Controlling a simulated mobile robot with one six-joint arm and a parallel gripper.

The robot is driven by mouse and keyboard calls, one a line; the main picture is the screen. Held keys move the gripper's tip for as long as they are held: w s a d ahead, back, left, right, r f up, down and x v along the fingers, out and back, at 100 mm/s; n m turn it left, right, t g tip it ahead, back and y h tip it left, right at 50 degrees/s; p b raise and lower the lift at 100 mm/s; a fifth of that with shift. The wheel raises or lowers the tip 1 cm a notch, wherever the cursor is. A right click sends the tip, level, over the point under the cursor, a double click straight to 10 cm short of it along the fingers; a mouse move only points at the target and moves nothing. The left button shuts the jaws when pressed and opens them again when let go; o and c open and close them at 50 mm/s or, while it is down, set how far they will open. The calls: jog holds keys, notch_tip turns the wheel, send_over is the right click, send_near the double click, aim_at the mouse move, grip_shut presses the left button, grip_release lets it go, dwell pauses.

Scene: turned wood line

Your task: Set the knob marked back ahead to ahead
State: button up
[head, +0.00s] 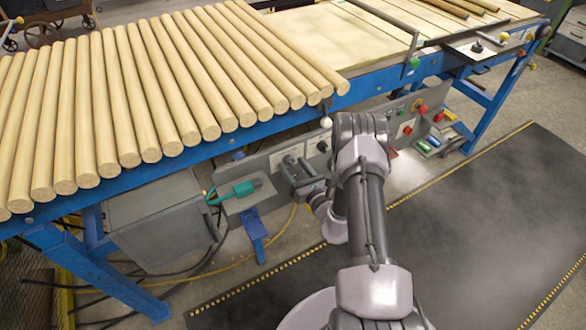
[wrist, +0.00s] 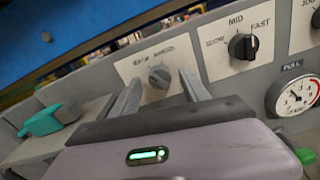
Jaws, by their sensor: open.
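A grey knob (wrist: 160,77) sits on a white plate (wrist: 143,60) in the wrist view. The plate's lettering is small and blurred, and I can only partly read it. My gripper (wrist: 160,84) is open, with one finger to each side of the knob as seen in the wrist view. Contact between fingers and knob cannot be made out, nor can the knob's pointer direction. In the head view my gripper (head: 299,168) is at the grey control panel below the table's blue rail, and it partly hides the knob.
Right of it is a black knob (wrist: 243,46) marked slow, mid, fast, then a gauge (wrist: 293,97). A teal handle (wrist: 45,121) is on the left. Red buttons (head: 422,108) are farther right on the panel. Wooden rods (head: 150,80) lie on the table above.

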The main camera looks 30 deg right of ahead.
jog(key=shift+w, duration=0.25)
grip_shut()
jog(key=m+p, duration=0.1)
jog(key=m, duration=1)
jog(key=shift+m+p, duration=0.3)
jog(key=shift+p, duration=0.05)
jog(key=shift+m, duration=0.3)
dwell(0.4)
grip_release()
